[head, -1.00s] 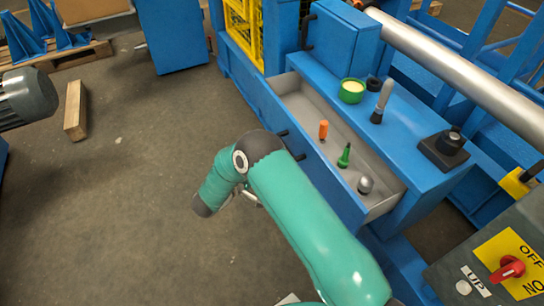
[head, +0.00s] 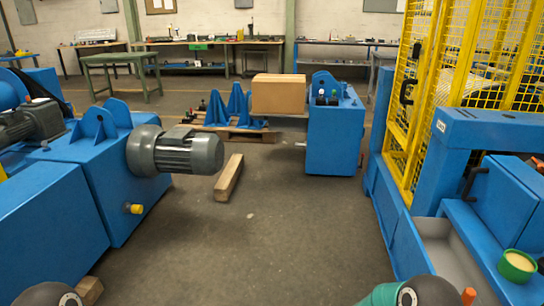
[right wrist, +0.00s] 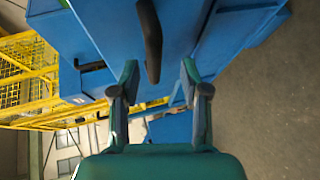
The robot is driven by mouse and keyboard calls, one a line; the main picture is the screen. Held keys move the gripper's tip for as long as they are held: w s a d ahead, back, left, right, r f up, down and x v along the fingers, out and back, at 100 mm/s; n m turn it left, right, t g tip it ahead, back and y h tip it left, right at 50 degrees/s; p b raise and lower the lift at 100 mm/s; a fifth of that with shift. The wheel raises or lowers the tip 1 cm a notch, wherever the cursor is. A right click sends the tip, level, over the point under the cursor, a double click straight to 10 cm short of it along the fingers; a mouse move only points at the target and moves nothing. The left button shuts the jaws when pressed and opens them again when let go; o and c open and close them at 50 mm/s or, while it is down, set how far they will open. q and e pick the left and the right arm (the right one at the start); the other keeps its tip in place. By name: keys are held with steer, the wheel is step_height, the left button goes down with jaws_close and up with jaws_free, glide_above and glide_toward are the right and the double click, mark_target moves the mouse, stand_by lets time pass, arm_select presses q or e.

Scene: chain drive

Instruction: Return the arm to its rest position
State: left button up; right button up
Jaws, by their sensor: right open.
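My right arm (head: 400,294) shows at the bottom edge of the head view as a teal link with a dark joint. Its gripper is outside that view. In the right wrist view my right gripper (right wrist: 160,70) is open, with two teal and dark fingers spread apart. A black handle (right wrist: 151,40) on a blue panel shows between the fingers in the picture. The fingers are not closed on it, and its distance is hard to tell. The joint of my left arm (head: 48,295) shows at the bottom left of the head view. My left gripper is out of view.
A yellow cage (head: 410,125) stands behind. A grey motor (head: 175,150) is at left, and a wooden beam (head: 229,178) lies on the floor. The middle floor is clear.

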steer(key=s+a+f+t+y, duration=0.2)
steer(key=s+a+f+y, duration=0.4)
steer(key=a+f+y, duration=0.55)
steer(key=s+a+f+m+g+y, duration=0.1)
steer(key=s+a+m+g+y, duration=0.2)
steer(key=s+a, duration=0.45)
steer(key=s+a+m+g+y, duration=0.25)
steer(key=s+a+y, duration=0.2)
steer(key=s, duration=0.55)
step_height(320, 180, up, 19)
steer(key=p, duration=1.9)
steer(key=shift+w+a+g+h, duration=0.2)
steer(key=shift+a+g+h, duration=0.15)
steer(key=shift+g, duration=0.1)
steer(key=shift+d+f, duration=0.1)
